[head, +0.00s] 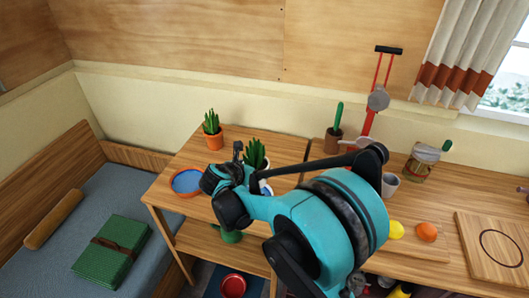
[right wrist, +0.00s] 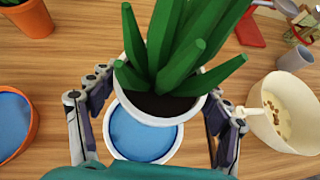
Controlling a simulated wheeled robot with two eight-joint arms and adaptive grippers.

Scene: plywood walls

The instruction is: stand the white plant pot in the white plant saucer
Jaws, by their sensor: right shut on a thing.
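The white plant pot (right wrist: 150,112), with dark soil and a spiky green plant, is between the fingers of my right gripper (right wrist: 158,100) in the right wrist view. The gripper is shut on it. In the head view the plant (head: 256,154) shows behind my right gripper (head: 240,165), and the pot is mostly hidden. The white plant saucer (right wrist: 145,155), blue inside, lies on the table below. The pot covers its far part in the wrist view; the gap between them cannot be told. My left gripper is not in view.
An orange saucer (head: 187,181) and an orange potted plant (head: 213,138) stand to the left. A cream bowl (right wrist: 285,108) is close on the right, with a grey cup (head: 390,185) beyond. A yellow fruit (head: 396,230) and an orange one (head: 427,232) lie farther right.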

